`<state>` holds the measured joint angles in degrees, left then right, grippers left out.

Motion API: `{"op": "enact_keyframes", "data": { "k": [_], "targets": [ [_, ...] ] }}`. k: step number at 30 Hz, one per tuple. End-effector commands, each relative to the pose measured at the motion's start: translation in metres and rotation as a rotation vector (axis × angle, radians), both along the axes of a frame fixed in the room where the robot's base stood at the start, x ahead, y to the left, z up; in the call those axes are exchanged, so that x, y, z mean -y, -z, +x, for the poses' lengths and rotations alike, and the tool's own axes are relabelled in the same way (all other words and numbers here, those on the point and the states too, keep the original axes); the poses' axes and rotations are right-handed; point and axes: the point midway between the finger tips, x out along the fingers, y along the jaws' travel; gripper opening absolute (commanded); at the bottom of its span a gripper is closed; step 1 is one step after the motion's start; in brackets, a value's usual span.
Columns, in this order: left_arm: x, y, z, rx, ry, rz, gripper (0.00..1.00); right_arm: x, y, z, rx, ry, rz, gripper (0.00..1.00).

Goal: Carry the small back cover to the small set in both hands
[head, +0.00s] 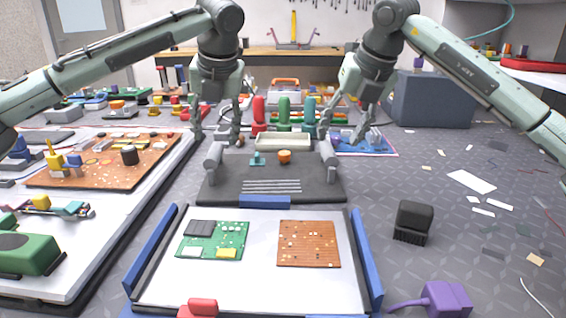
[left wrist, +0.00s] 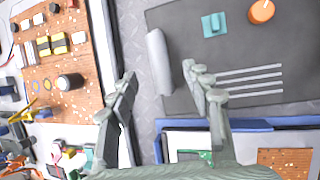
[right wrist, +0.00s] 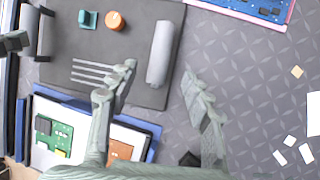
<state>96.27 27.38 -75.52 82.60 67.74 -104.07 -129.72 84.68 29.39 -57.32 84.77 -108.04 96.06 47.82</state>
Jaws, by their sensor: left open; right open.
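The small back cover (head: 225,187) is a dark grey panel with light slots, a teal knob and an orange knob, lying flat on the mat. It has a grey bar handle at each side: the left one (left wrist: 160,62) and the right one (right wrist: 160,52). The small set (head: 262,285) lies in front of it, a white open tray with blue edges holding a green board and a brown board. My left gripper (head: 216,137) is open above the left handle. My right gripper (head: 342,132) is open above the right handle. Both are empty.
A large set (head: 105,235) with a brown board lies at the left. A black block (head: 414,221) and a purple tool (head: 440,298) lie right of the small set. Red, green and teal bottles and a pale tray (head: 283,141) stand behind the cover. Paper scraps litter the right.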

Motion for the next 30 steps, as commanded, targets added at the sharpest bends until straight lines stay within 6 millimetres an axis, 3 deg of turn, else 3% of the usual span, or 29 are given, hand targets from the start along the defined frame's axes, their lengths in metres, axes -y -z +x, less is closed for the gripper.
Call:
{"op": "enact_keyframes", "data": {
  "k": [13, 24, 30],
  "targets": [
    [-0.001, 0.005, 0.002, -0.001, -0.001, 0.000, 0.49, -0.001, 0.005, 0.002, -0.002, 0.000, 0.000, 0.49],
    [-0.012, 0.053, 0.021, -0.003, -0.003, 0.000, 0.49, -0.012, 0.053, 0.021, -0.002, -0.001, 0.000, 0.49],
    [-0.016, 0.068, 0.028, -0.001, -0.002, -0.001, 0.49, -0.015, 0.068, 0.028, 0.000, 0.000, 0.001, 0.49]
  ]
}}
